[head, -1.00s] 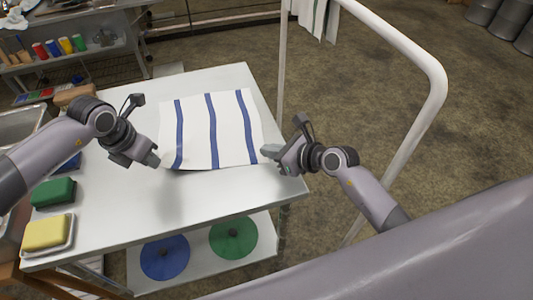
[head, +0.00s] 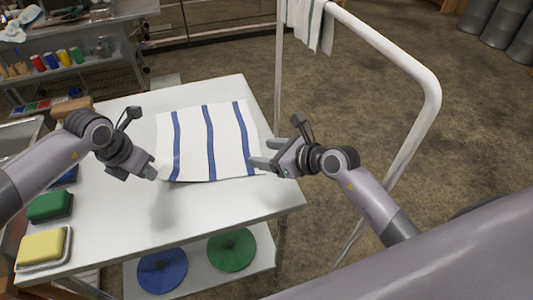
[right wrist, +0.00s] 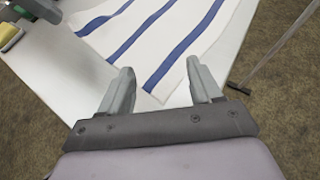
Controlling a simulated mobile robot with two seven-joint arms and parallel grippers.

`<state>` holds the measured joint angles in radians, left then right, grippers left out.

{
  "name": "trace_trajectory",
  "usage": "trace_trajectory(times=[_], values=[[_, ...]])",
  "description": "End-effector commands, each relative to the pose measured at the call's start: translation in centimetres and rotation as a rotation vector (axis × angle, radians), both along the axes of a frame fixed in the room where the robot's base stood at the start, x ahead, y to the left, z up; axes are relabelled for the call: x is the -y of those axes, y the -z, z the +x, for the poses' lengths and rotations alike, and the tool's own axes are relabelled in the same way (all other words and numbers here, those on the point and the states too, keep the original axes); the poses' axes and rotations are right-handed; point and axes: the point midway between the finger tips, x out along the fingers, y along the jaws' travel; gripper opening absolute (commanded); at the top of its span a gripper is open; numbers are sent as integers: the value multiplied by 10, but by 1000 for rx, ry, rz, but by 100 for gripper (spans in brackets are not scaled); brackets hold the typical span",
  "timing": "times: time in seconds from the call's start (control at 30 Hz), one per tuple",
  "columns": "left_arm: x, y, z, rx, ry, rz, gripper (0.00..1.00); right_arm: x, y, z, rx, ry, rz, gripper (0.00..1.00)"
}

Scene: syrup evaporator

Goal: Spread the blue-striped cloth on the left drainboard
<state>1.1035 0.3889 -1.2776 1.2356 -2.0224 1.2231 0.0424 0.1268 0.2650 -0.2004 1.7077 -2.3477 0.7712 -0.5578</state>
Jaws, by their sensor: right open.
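The white cloth with blue stripes (head: 190,140) lies spread nearly flat on the pale drainboard (head: 225,205), its near edge slightly wavy. My right gripper (head: 263,153) is open at the cloth's near right corner. In the right wrist view the cloth (right wrist: 165,50) lies beyond and between the two parted fingers (right wrist: 163,90), and neither finger holds it. My left gripper (head: 150,172) is over the drainboard at the cloth's near left corner. Its fingers are seen edge-on, so I cannot tell its opening or whether it touches the cloth.
Blue (head: 162,270) and green (head: 231,249) discs lie on the shelf below. A white rail (head: 405,150) stands to the right, with striped cloths (head: 308,22) hanging from it.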

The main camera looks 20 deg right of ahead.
Motion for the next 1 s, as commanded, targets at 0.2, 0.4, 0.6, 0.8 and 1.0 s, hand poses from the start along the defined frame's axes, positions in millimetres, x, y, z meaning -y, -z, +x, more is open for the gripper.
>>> trace_trajectory(times=[0.2, 0.4, 0.6, 0.8, 1.0], values=[[0, 0, 0, 0, 0, 0, 0, 24, 6, -29, -6, 8, 2, 64], [0, 0, 0, 0, 0, 0, 0, 46, 5, -63, -4, 5, 1, 64], [0, 0, 0, 0, 0, 0, 0, 53, 2, -75, 1, 0, -1, 64], [0, 0, 0, 0, 0, 0, 0, 44, 10, -61, 1, 1, 2, 64], [0, 0, 0, 0, 0, 0, 0, 28, 23, -40, 1, 0, 2, 64]])
